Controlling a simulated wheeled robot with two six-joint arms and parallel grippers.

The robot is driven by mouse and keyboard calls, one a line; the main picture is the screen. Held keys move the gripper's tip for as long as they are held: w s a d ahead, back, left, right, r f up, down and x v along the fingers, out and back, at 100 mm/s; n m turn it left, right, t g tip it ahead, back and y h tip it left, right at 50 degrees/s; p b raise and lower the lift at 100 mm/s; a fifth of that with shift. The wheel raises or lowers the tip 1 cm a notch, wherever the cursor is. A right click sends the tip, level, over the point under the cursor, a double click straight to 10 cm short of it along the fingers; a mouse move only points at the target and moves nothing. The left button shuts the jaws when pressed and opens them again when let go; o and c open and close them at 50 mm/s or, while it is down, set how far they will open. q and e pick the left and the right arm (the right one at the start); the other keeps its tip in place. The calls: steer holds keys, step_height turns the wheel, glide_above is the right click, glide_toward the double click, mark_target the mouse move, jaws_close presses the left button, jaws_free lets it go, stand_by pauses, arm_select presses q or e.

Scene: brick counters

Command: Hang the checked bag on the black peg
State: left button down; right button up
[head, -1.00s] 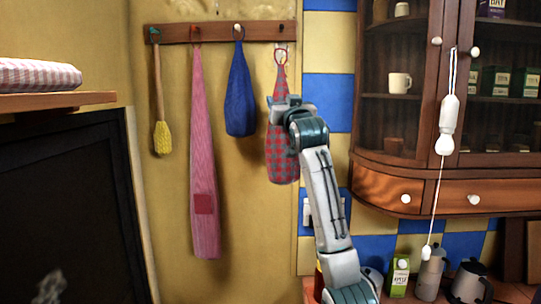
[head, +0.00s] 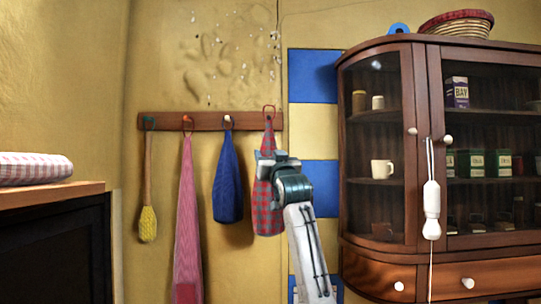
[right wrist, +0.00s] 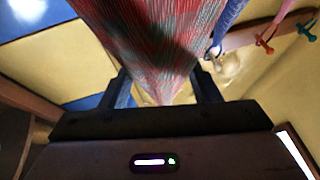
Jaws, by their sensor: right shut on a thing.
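The red and grey-blue checked bag (head: 265,208) hangs upright in front of the wall, below the right end of the peg rail. Its red loop (head: 269,106) stands in front of the rail, with its top above the rail's upper edge. The black peg (head: 268,118) shows small and dark within the loop's outline; I cannot tell whether the loop is around it or only in front. My right gripper (head: 268,160) is shut on the bag's upper part. In the right wrist view the bag (right wrist: 155,45) fills the space between the fingers and hides the black peg. My left gripper is not in view.
The wooden rail (head: 207,121) also holds a yellow brush (head: 148,222), a pink striped bag (head: 188,230) and a blue bag (head: 227,185), close on the left. A glass-fronted cabinet (head: 375,255) stands to the right, with a white pull handle (head: 432,210) hanging before it.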

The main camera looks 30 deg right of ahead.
steer(key=shift+w+d+f+p, duration=0.1)
steer(key=shift+w+d+p, duration=0.35)
steer(key=shift+w, duration=0.35)
steer(key=shift+w+d+p, duration=0.3)
steer(key=shift+w+d, duration=0.25)
steer(key=shift+w, duration=0.2)
steer(key=shift+w+d+f+p, duration=0.25)
steer(key=shift+w+d+p, duration=0.1)
steer(key=shift+w, duration=0.25)
steer(key=shift+w+d+f+p, duration=0.25)
steer(key=shift+w+d+p, duration=0.15)
steer(key=shift+w, duration=0.25)
steer(key=shift+w+d+f+p, duration=0.25)
steer(key=shift+w+d+p, duration=0.1)
steer(key=shift+w, duration=0.25)
steer(key=o, duration=1.1)
